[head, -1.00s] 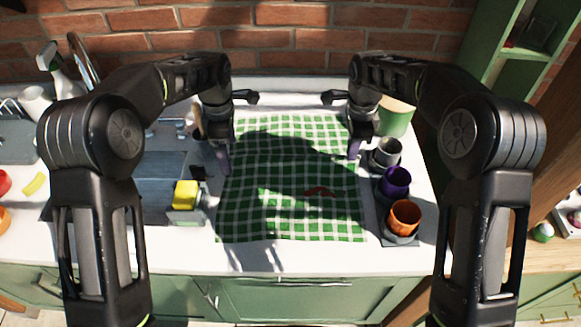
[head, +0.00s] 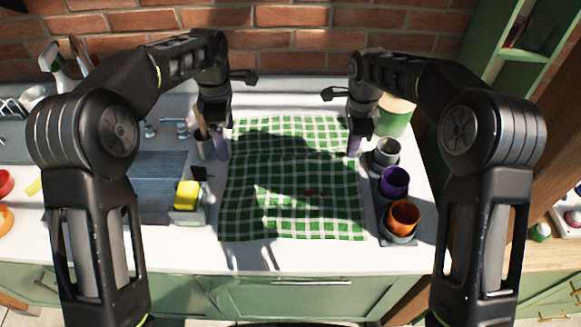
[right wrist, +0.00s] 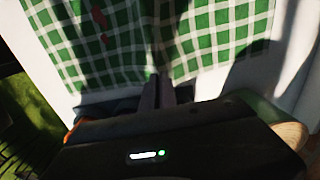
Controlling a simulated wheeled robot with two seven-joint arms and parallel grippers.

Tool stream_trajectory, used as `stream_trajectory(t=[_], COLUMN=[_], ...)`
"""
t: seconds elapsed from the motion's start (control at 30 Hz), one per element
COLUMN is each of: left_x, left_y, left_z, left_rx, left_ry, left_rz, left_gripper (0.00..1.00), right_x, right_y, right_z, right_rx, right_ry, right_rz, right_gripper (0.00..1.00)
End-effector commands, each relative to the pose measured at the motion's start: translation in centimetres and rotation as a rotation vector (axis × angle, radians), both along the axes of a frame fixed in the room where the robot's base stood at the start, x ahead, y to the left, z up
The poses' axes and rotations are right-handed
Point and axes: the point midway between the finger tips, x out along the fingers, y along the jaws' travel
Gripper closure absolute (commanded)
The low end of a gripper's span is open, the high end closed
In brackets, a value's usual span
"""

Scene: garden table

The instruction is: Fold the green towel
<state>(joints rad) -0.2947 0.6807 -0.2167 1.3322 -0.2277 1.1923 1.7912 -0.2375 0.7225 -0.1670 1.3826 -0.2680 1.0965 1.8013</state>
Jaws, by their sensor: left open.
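My right gripper (head: 354,146) is at the towel's far right edge. In the right wrist view its fingers (right wrist: 157,92) are close together at the cloth's edge, where the cloth puckers; they appear shut on it.
Orange (head: 403,216), purple (head: 394,181) and grey (head: 386,151) cups stand right of the towel, before a green container (head: 396,118). A sink (head: 150,180) with a yellow sponge (head: 187,194) is at left. A utensil cup (head: 204,147) stands near my left gripper. A red patch (head: 315,192) shows on the towel.

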Motion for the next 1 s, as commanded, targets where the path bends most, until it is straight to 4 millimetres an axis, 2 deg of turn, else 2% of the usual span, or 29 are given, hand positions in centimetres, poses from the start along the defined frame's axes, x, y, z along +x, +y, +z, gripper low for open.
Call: stream_trajectory(t=[0.13, 0.27, 0.63, 0.97, 1.0], left_x=[0.0, 0.0, 0.1, 0.0, 0.0], left_y=[0.0, 0.0, 0.0, 0.0, 0.0], left_z=[0.2, 1.3, 6.8, 7.5, 7.5], left_rx=[0.0, 0.0, 0.0, 0.0, 0.0], left_ry=[0.0, -0.002, -0.001, 0.0, 0.0], left_rz=[0.0, 0.0, 0.001, 0.0, 0.0], left_gripper=[0.13, 0.13, 0.13, 0.13, 0.13], right_x=[0.0, 0.0, 0.0, 0.0, 0.0], right_y=[0.0, 0.0, 0.0, 0.0, 0.0], right_z=[0.0, 0.0, 0.0, 0.0, 0.0], right_rx=[0.0, 0.0, 0.0, 0.0, 0.0], right_ry=[0.0, 0.0, 0.0, 0.0, 0.0], right_rz=[0.0, 0.0, 0.0, 0.0, 0.0], right_gripper=[1.0, 1.0, 1.0, 1.0, 0.96])
